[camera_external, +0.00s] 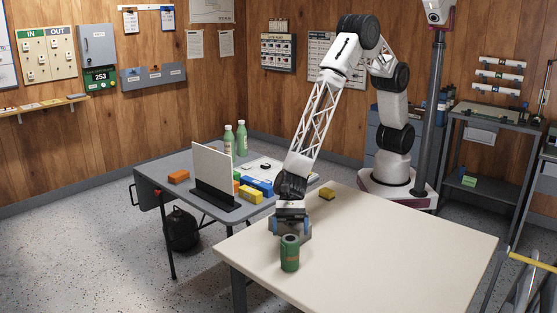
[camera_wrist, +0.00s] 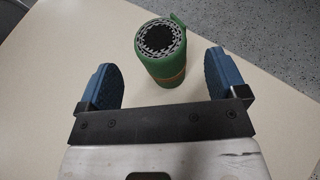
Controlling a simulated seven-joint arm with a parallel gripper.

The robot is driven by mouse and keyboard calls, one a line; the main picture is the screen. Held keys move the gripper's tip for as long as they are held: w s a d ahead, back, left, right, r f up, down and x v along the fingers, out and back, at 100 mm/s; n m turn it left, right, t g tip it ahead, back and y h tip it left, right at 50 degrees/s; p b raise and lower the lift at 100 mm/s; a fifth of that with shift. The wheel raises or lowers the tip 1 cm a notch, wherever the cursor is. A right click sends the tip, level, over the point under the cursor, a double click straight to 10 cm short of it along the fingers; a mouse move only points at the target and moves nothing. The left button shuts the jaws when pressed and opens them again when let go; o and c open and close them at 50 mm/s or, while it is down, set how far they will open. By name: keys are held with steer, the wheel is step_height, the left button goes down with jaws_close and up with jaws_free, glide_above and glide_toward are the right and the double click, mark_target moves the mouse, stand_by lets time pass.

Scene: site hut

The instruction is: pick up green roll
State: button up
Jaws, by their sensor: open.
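The green roll (camera_external: 290,253) stands upright on the cream table (camera_external: 400,250), near its front left edge. In the wrist view the roll (camera_wrist: 163,55) shows its dark patterned end, with a tan band low around its side. My gripper (camera_external: 291,232) is just behind the roll in the external view. In the wrist view my gripper (camera_wrist: 167,75) is open, with one blue finger pad to the left of the roll and one to the right. The roll is a little beyond the fingertips, and I see no contact.
A grey table (camera_external: 165,165) at the left holds a white upright panel (camera_external: 212,170), colored blocks and green bottles (camera_external: 241,138). The right part of the cream table is clear.

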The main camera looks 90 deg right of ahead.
mark_target(290, 239)
steer(key=shift+a, duration=0.15)
steer(key=shift+x, duration=2.5)
steer(key=c, duration=1.1)
steer(key=shift+r, duration=0.2)
steer(key=shift+r, duration=4.85)
